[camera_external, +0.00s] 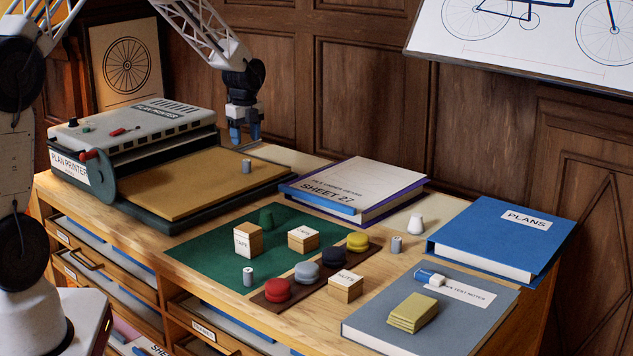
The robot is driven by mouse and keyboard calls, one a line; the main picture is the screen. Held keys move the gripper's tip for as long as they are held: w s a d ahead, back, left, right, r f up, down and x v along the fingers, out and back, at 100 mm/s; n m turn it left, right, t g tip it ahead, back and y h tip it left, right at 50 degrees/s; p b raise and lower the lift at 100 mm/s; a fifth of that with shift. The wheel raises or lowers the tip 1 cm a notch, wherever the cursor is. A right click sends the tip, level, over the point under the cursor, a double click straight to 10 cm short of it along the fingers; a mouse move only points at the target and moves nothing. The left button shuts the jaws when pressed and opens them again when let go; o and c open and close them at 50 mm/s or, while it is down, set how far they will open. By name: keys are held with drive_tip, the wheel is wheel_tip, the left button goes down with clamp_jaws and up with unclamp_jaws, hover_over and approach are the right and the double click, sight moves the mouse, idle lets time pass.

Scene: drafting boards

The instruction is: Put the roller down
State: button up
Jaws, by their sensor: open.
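The plan printer (140,128) stands at the back left of the cabinet top, with a tan bed (185,185) in a dark frame. On its left end is a dark side arm (100,183) with a red knob (86,155). I cannot clearly make out a roller; any roller inside the printer is hidden. A small grey cylinder (247,166) stands near the right back of the bed. My gripper (245,133), with blue fingertips, points down above that part of the bed. It is open, with nothing seen between its fingers, and apart from the cylinder.
A green mat (200,250) holds small boxes and a grey cylinder (248,277). Coloured discs sit on a brown strip (266,300). The Sheet 27 book (350,183), blue Plans binder (490,235) and grey book (440,325) lie to the right. Wood panelling (370,100) rises behind.

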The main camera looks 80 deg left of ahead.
sight(247, 161)
drive_tip(key=shift+r, duration=1.9)
drive_tip(key=w+d+r+n, duration=0.15)
drive_tip(key=d+r, duration=0.45)
drive_tip(key=d, duration=0.6)
drive_tip(key=w+d+r+n+t, duration=0.15)
drive_tip(key=d+r, duration=0.35)
drive_tip(key=d, duration=0.8)
drive_tip(key=d+r+n+g, duration=0.15)
drive_tip(key=d+r, duration=0.45)
drive_tip(key=d, duration=0.6)
drive_tip(key=s+d+r+n+t, duration=0.15)
drive_tip(key=s+d, duration=0.25)
drive_tip(key=d, duration=0.4)
drive_tip(key=s+d+r+n+t, duration=0.15)
drive_tip(key=s+d, duration=0.25)
drive_tip(key=d, duration=0.5)
drive_tip(key=s+d+f+n, duration=0.2)
drive_tip(key=s+d+n, duration=0.1)
drive_tip(key=s+d, duration=0.8)
drive_tip(key=shift+s, duration=1.25)
